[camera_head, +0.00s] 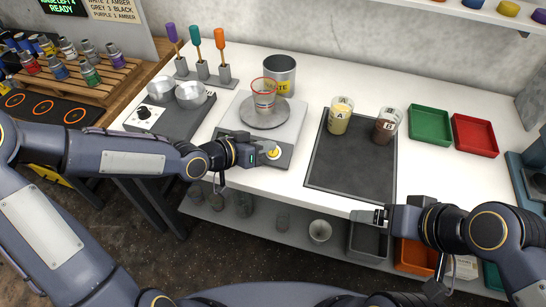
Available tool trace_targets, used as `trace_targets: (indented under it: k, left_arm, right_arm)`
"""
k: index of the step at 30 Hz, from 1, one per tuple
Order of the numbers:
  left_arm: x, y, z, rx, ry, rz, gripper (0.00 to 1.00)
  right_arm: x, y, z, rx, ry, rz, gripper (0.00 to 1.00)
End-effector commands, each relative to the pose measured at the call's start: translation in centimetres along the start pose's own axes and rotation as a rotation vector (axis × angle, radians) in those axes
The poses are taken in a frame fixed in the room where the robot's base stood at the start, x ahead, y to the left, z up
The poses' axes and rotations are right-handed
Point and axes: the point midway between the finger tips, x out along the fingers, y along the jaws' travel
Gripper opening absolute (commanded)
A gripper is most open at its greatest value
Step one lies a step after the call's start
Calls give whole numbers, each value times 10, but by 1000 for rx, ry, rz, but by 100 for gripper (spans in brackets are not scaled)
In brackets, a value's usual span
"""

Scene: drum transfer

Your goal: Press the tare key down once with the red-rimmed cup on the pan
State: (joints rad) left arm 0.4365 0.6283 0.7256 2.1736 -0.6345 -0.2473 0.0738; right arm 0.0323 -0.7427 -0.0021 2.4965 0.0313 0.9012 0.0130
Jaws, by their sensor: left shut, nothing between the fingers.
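The red-rimmed clear cup (263,98) stands upright on the round pan (268,120) of the grey scale (293,127). The yellow tare key (274,153) is on the scale's front face, to the right. My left gripper (264,153) is shut and empty, its tips right at the key's left side. I cannot tell whether they touch the key or whether it is pressed down. The gripper hides part of the scale's front. My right gripper (368,216) hangs by the table's front edge, away from the scale; its jaw state is unclear.
A grey waste can (281,75) stands behind the scale. A dark mat (350,160) holds cups A (339,118) and B (385,127). Green (430,125) and red (474,135) trays sit at right.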

Motion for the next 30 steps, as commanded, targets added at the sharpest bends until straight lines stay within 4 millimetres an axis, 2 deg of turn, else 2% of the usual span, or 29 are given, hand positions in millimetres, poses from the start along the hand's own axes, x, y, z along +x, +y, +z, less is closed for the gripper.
trace_targets:
  k: [1, 9, 30]
  left_arm:
    - [8, -5, 9, 0, -1, 1, 0]
    - [22, -16, 18, 0, -1, 0, 0]
    - [24, -18, 18, 1, -1, 0, 0]
  right_arm:
    - [10, 4, 5, 0, 0, 0, 85]
    - [23, 10, 12, 0, 0, 0, 85]
    - [23, 11, 12, 0, 0, 0, 85]
